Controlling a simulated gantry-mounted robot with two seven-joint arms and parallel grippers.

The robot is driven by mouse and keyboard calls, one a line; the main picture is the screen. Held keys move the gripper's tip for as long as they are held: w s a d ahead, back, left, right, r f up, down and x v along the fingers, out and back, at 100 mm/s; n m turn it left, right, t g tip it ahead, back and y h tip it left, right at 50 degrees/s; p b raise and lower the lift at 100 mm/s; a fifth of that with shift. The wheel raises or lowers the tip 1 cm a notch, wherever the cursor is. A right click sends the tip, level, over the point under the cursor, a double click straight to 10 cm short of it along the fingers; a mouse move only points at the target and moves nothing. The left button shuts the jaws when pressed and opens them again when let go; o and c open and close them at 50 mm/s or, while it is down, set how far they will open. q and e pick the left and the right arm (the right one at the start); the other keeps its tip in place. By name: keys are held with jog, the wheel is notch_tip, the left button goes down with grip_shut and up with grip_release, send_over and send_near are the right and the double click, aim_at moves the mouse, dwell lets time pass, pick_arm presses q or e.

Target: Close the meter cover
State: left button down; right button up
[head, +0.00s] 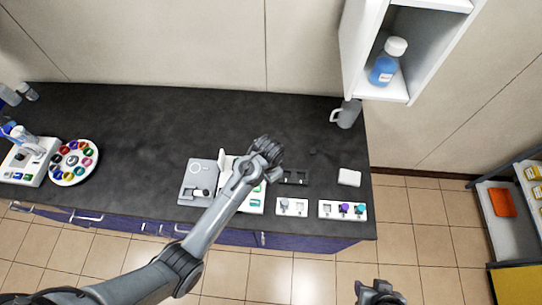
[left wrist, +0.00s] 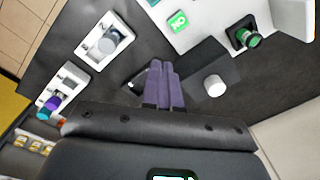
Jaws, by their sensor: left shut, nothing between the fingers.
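The meter (head: 255,205) is a white box on the dark bench, partly hidden behind my left arm in the head view. In the left wrist view the meter (left wrist: 205,18) shows a green display and a dark socket holding a green-topped piece (left wrist: 247,39). A white raised part at its side, apparently the cover (left wrist: 295,17), stands up from the body; its hinge cannot be made out. My left gripper (head: 272,150) is above the bench behind the meter, shut and empty; its purple fingers (left wrist: 165,85) show together. My right gripper (head: 378,291) is low in the head view, away from the bench.
A grey device (head: 197,178) stands left of the meter. A black holder (head: 294,177) and two white racks (head: 291,207) (head: 342,210) lie to its right. A colored carousel (head: 73,162) is far left. A wall shelf (head: 375,90) hangs above right. The bench's middle left is clear.

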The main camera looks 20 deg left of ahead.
pick_arm(q)
jog(key=w+d+r+m+g+y+b, duration=0.1)
jog(key=w+d+r+m+y+b, duration=0.2)
jog(key=w, duration=0.4)
jog(key=w+r+m+g+b, duration=0.2)
jog(key=w+r+b, duration=0.2)
jog(key=w, duration=0.3)
jog(key=s+a+f+p, duration=0.1)
jog(key=a+f, duration=0.1)
jog(key=s+a+f, duration=0.1)
jog(key=f, duration=0.2)
jog(key=s+a+f+p, duration=0.1)
jog(key=a+f, duration=0.1)
jog(key=f, duration=0.1)
jog(key=shift+s+a+f+p, duration=0.25)
jog(key=shift+s+a+p, duration=0.05)
jog(key=shift+s, duration=0.05)
jog(key=shift+s+a+f, duration=0.2)
jog(key=shift+a, duration=0.1)
